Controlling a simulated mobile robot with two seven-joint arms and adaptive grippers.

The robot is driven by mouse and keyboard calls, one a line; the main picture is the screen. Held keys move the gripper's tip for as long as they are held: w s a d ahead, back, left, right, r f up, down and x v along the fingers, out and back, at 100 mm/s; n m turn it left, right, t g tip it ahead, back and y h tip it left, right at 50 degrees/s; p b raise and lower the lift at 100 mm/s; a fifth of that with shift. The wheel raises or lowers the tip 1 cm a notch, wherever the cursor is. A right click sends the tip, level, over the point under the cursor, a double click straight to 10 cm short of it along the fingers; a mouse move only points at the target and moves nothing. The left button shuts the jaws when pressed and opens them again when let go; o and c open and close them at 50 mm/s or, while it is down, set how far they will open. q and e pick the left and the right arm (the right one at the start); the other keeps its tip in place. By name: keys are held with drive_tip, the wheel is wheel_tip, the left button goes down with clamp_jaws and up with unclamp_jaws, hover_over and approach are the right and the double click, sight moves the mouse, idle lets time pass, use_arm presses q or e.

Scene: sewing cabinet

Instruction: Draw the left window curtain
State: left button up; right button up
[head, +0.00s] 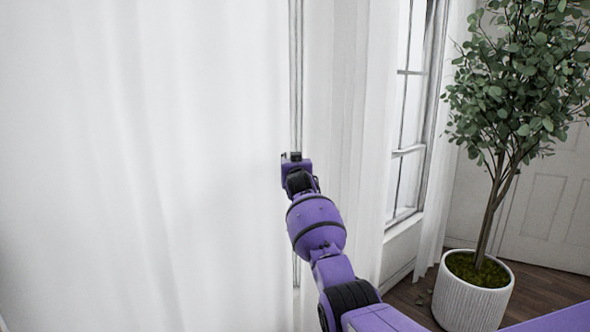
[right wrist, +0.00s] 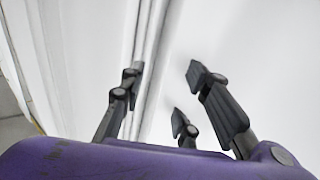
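A wide white curtain (head: 140,150) hangs across the left half of the head view. A second white curtain panel (head: 345,110) hangs to its right. A narrow grey strip of window frame (head: 296,70) shows between them. My right gripper (head: 294,156) is at this gap, its fingers mostly hidden by my wrist. In the right wrist view, my right gripper (right wrist: 165,95) has its fingers spread apart. White fabric and the frame strip (right wrist: 150,60) lie beyond and between them; I cannot tell whether the fingers touch the fabric. My left gripper is not in view.
An uncovered window (head: 408,110) with dark-edged panes is right of the curtains. A leafy plant (head: 515,85) in a ribbed white pot (head: 470,300) stands on the dark wooden floor (head: 535,290) at the right. A white panelled door (head: 550,210) is behind it.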

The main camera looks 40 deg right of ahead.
drive_tip(key=v, duration=1)
drive_tip(key=shift+s+a, duration=0.15)
drive_tip(key=shift+s, duration=0.2)
